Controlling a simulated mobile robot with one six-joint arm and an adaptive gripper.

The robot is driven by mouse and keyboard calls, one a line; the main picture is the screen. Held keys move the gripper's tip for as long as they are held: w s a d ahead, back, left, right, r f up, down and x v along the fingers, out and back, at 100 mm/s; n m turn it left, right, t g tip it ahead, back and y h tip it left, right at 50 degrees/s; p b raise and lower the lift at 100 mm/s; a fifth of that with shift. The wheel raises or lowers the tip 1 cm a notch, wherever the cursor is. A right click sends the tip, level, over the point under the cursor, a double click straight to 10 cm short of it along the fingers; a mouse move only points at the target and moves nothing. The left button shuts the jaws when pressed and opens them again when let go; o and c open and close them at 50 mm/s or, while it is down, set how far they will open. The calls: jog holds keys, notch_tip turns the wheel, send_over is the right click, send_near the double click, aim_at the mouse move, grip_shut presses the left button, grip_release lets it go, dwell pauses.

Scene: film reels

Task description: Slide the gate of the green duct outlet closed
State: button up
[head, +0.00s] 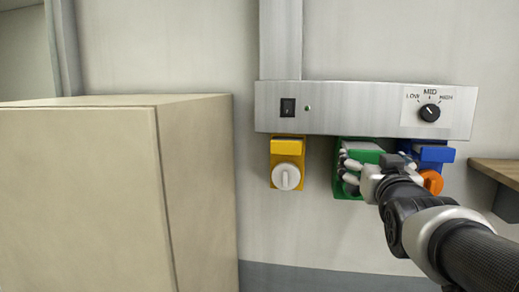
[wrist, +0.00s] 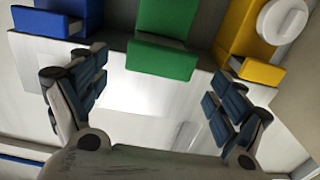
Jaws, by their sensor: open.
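The green duct outlet (head: 342,185) hangs under a metal panel, between a yellow outlet and a blue one. My gripper (head: 350,172) is in front of it and hides much of it in the head view. In the wrist view, which looks upside down, the green outlet (wrist: 167,18) is at the top middle with a bright green block (wrist: 162,60) jutting toward the camera. My gripper (wrist: 160,80) is open, one finger on each side of that block, with nothing held. I cannot tell whether the fingers touch the outlet, nor how far its gate stands out.
The metal panel (head: 350,97) carries a switch and a knob. The yellow outlet (head: 287,160) has a white round cap, and the blue outlet (head: 432,152) has an orange one close to my wrist. A beige cabinet (head: 80,190) stands left and a wooden shelf (head: 500,171) right.

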aim_at(361, 145)
jog(key=x, duration=0.5)
jog(key=shift+p, duration=0.35)
jog(key=c, duration=1.5)
jog(key=b+x, duration=0.1)
jog(key=x, duration=0.5)
jog(key=shift+f, duration=0.1)
jog(key=shift+r, duration=0.2)
jog(key=o, duration=1.5)
jog(key=shift+w+f, duration=0.15)
